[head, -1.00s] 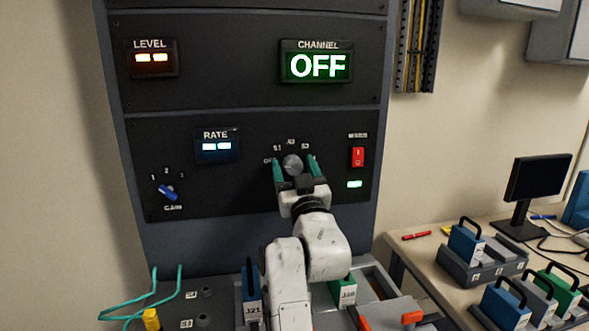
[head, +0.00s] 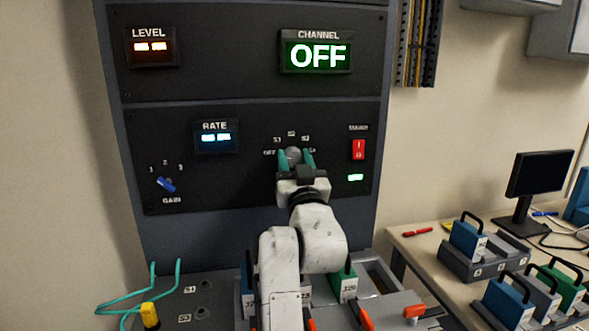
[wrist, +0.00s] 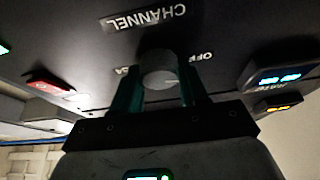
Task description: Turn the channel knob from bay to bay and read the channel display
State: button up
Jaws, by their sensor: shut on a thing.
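The grey round channel knob (head: 292,156) sits on the lower panel, with OFF, S1, S2, S3 and S4 marks around it. My gripper (head: 297,161) has its green fingers shut on the knob, one on each side. In the wrist view the knob (wrist: 158,70) shows between the two fingers (wrist: 160,88). The channel display (head: 317,56) reads OFF in bright letters with a green glow. The knob's pointer cannot be made out.
A red rocker switch (head: 358,149) and a small green light (head: 355,178) are right of the knob. The RATE display (head: 216,137) and blue GAIN knob (head: 166,184) are to the left. Handled modules crowd the shelf below. A bench with a monitor (head: 540,174) stands at right.

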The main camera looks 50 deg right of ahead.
jog(key=m+b, duration=0.1)
jog(key=m+g+h+b, duration=0.1)
jog(key=m+b, duration=0.2)
jog(key=shift+a+f+m+h, duration=0.1)
jog(key=shift+f+m+h, duration=0.2)
jog(key=shift+h, duration=0.1)
jog(key=shift+r+m+g+h+b, duration=0.1)
jog(key=shift+m+g+h+b, duration=0.2)
jog(key=shift+m+g+b, duration=0.7)
jog(key=shift+r+m+g+h+b, duration=0.1)
jog(key=shift+m+g+h+b, duration=0.35)
jog(key=shift+m, duration=0.95)
jog(key=o, duration=1.1)
jog(key=shift+r, duration=0.1)
jog(key=shift+c, duration=0.2)
jog(key=b+v, duration=0.1)
jog(key=v, duration=0.9)
jog(key=shift+s+a+b, duration=0.2)
jog(key=shift+s+b, duration=0.05)
jog(key=shift+b, duration=0.05)
